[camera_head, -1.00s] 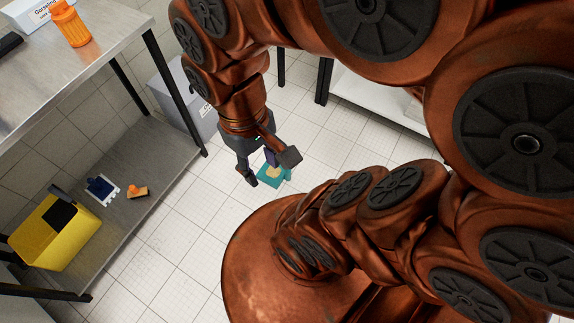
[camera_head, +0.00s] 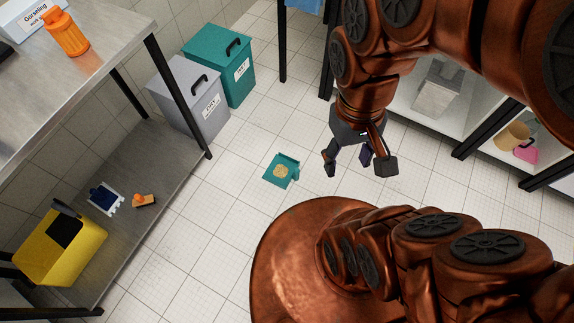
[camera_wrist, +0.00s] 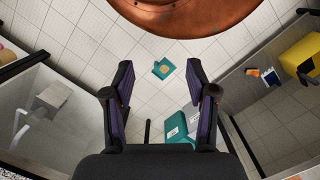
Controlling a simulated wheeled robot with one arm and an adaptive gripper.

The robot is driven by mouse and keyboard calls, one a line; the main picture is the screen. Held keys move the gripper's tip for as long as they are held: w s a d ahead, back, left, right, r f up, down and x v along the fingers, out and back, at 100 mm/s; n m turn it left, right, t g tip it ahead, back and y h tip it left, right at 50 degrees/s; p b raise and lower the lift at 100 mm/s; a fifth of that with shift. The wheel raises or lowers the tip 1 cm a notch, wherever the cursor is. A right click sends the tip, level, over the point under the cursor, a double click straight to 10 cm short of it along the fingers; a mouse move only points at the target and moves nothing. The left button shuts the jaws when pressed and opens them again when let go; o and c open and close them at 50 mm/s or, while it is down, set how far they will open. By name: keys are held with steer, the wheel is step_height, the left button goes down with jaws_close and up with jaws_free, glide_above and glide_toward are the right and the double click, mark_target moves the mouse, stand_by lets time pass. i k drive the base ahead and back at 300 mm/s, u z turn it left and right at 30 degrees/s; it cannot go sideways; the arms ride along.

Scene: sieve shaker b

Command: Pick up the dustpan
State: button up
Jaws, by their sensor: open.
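The dustpan is a small teal pan (camera_head: 283,171) on the white tiled floor, with a tan patch in its middle. It also shows in the wrist view (camera_wrist: 163,69), between and beyond the fingers. My gripper (camera_head: 358,166) is open and empty. In the head view it hangs to the right of the dustpan, apart from it and above the floor. The wrist view (camera_wrist: 160,90) shows the two fingers spread wide.
A grey bin (camera_head: 190,98) and a teal bin (camera_head: 219,62) stand behind the dustpan. At left, a steel table's lower shelf (camera_head: 150,170) holds a yellow container (camera_head: 55,245). White shelving (camera_head: 478,120) stands at right. Floor around the dustpan is clear.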

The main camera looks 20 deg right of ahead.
mark_target(282, 169)
steer(key=u, duration=2.45)
steer(key=k, duration=0.55)
steer(key=z, duration=0.9)
